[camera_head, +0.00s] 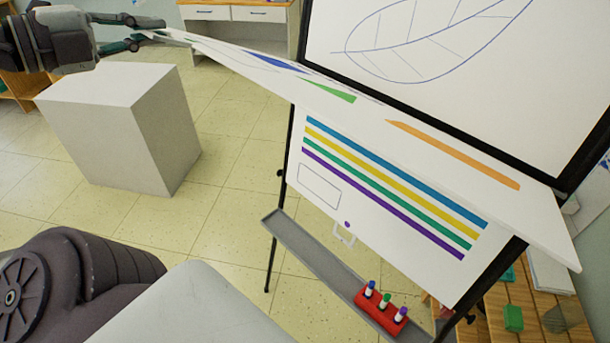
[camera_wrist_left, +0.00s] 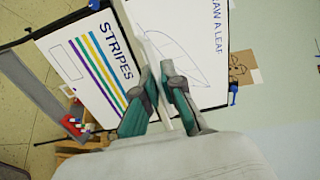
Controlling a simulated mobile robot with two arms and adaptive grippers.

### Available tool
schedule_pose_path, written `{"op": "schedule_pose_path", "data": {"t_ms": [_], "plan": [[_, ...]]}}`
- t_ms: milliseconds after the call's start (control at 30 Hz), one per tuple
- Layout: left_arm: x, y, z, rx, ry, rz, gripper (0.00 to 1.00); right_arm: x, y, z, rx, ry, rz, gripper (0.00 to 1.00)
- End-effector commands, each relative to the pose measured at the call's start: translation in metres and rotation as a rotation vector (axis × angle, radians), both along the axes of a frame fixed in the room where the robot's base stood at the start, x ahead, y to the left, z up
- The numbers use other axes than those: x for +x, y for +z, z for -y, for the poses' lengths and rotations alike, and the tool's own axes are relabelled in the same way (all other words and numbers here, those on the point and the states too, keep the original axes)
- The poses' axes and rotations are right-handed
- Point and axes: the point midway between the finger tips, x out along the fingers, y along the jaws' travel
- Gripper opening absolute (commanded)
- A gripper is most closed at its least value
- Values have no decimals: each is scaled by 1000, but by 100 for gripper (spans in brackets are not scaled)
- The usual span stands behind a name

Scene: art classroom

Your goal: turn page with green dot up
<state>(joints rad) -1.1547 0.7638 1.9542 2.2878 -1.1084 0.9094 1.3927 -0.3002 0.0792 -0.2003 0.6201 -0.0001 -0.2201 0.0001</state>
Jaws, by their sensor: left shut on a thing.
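My left gripper (camera_head: 148,33) is shut on the edge of a lifted page (camera_head: 370,118) of the easel pad. The page juts out nearly edge-on, with blue, green and orange strokes on its face. The left wrist view shows its thin edge between the fingers of my left gripper (camera_wrist_left: 160,74). Below hangs the stripes page (camera_head: 330,208), which has a tab with a purple dot (camera_head: 347,224) at its bottom edge. Above is a leaf drawing page (camera_head: 400,40), also in the left wrist view (camera_wrist_left: 180,45). I see no green dot. My right gripper is out of view.
The easel tray (camera_head: 310,260) holds a red stand (camera_head: 380,312) with three markers. A white block (camera_head: 120,125) stands on the floor at left, below my left gripper. A wooden table (camera_head: 545,318) with small items is at lower right.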

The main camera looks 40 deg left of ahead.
Motion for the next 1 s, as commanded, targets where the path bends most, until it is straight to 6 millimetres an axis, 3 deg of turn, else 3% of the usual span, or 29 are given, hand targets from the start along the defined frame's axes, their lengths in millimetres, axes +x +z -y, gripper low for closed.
{"op": "schedule_pose_path", "data": {"t_ms": [333, 1000], "plan": [[2, 3, 0, 2, -1, 0, 0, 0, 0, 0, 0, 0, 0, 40], [37, 52, 5, 2, -2, -1, 0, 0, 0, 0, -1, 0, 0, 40]]}}
